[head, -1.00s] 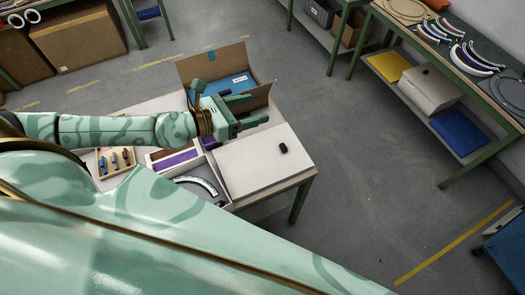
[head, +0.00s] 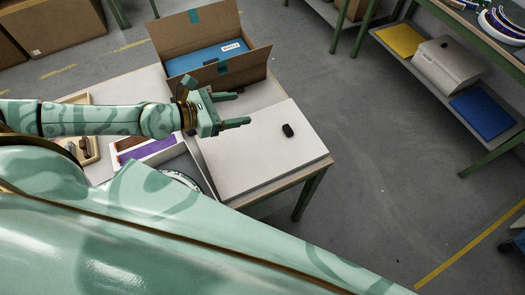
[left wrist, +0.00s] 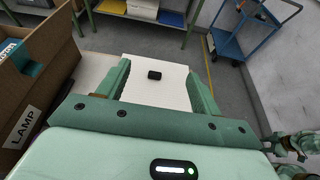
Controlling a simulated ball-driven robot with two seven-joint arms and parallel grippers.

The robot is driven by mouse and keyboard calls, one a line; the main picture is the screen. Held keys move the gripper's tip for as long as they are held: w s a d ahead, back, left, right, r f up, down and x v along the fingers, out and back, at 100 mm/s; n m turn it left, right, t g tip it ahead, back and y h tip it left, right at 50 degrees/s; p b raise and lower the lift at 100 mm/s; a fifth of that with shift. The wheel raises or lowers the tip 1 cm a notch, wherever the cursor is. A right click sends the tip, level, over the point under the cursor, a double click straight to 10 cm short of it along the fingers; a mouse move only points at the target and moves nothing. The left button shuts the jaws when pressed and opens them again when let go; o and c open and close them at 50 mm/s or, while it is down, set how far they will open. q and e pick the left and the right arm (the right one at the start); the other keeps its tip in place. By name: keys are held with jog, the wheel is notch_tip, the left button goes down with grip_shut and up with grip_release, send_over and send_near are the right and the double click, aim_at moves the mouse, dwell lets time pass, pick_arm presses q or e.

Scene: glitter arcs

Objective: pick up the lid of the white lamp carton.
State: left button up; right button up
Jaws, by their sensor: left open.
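A flat white lid (head: 255,160) with a small black knob (head: 288,130) lies on the near right part of the table. In the left wrist view, the lid (left wrist: 150,98) and its knob (left wrist: 154,75) show between the fingers. My left gripper (head: 243,109) is open and empty, above the lid's far left side, with its fingers pointing right toward the knob. It also shows in the left wrist view (left wrist: 160,78). I cannot tell how much of a white carton is under the lid. Mint-green parts at the wrist view's lower right may be my right gripper; its fingers are unclear.
An open brown carton (head: 260,67) holding a blue box (head: 208,58) stands just behind my left gripper; its side label in the wrist view reads LAMP. A white tray with purple contents (head: 165,150) lies left of the lid. Open floor lies right of the table.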

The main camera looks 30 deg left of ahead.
aim_at(285, 130)
pick_arm(q)
jog(key=shift+g, duration=0.3)
notch_tip(285, 130, down, 13)
jog(key=b, duration=0.8)
jog(key=shift+w, duration=0.1)
jog(key=shift+w+d+f, duration=0.15)
jog(key=x, duration=0.1)
jog(key=p+x, duration=0.1)
jog(key=x, duration=0.1)
jog(key=p+x, duration=0.1)
jog(key=x, duration=0.1)
jog(key=shift+w+d+r, duration=0.1)
jog(key=shift+d+r, duration=0.05)
jog(key=shift+r, duration=0.15)
jog(key=x, duration=0.5)
jog(key=shift+f, duration=0.25)
jog(key=shift+w+d+f, duration=0.2)
jog(key=shift+w+d, duration=0.1)
jog(key=b+x, duration=0.1)
jog(key=x, duration=0.3)
jog(key=shift+w+d+f, duration=0.1)
jog(key=shift+d+f, duration=0.1)
jog(key=shift+d, duration=0.15)
jog(key=c, duration=1.1)
pick_arm(e)
notch_tip(285, 130, down, 10)
jog(key=s, duration=0.2)
jog(key=shift+a+g, duration=0.15)
jog(key=shift+g, duration=0.15)
